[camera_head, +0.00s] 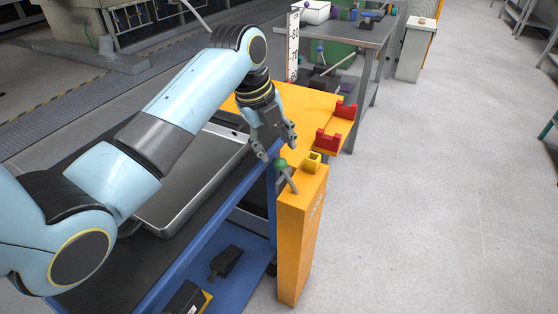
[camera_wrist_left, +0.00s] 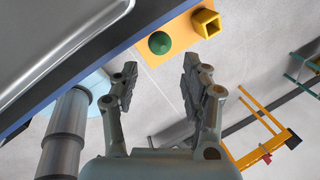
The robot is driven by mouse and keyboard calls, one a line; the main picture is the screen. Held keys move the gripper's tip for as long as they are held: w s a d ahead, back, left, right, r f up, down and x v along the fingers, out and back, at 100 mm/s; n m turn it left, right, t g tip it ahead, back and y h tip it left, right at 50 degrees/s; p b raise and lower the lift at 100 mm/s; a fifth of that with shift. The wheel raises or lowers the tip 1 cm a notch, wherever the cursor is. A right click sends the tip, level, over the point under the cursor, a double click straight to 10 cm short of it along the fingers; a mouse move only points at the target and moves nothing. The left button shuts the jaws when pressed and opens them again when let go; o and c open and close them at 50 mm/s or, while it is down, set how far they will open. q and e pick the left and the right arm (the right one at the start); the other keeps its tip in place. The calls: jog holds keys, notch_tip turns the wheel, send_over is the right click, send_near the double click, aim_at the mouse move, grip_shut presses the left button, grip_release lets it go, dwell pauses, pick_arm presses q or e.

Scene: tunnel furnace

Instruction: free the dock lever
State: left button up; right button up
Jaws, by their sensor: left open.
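The dock lever (camera_head: 289,179) is a grey rod with a green knob (camera_head: 281,163), tilted at the top of an orange post (camera_head: 300,235). A yellow square socket (camera_head: 312,160) sits beside it on the post. In the left wrist view the round green knob (camera_wrist_left: 160,43) shows on the orange post top, left of the hollow yellow socket (camera_wrist_left: 206,23). My left gripper (camera_head: 279,152) is open and empty, its fingertips close to the knob. In the left wrist view the knob appears beyond the gap between the fingertips (camera_wrist_left: 160,78). Contact cannot be told. My right gripper is not in view.
A blue cart (camera_head: 262,205) with a metal tray (camera_head: 190,215) stands left of the post. Behind is an orange table plate (camera_head: 305,115) with red brackets (camera_head: 327,141). A grey workbench (camera_head: 350,35) stands farther back. The floor (camera_head: 440,200) to the right is clear.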

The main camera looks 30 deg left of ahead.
aim_at(282, 164)
pick_arm(q)
jog(key=b+x, duration=0.1)
jog(key=x, duration=0.6)
jog(key=shift+s+d+b, duration=0.1)
jog(key=shift+d+b, duration=0.05)
jog(key=shift+b, duration=0.2)
jog(key=shift+b+x, duration=0.4)
jog(key=shift+x, duration=1.1)
jog(key=c, duration=0.5)
grip_shut()
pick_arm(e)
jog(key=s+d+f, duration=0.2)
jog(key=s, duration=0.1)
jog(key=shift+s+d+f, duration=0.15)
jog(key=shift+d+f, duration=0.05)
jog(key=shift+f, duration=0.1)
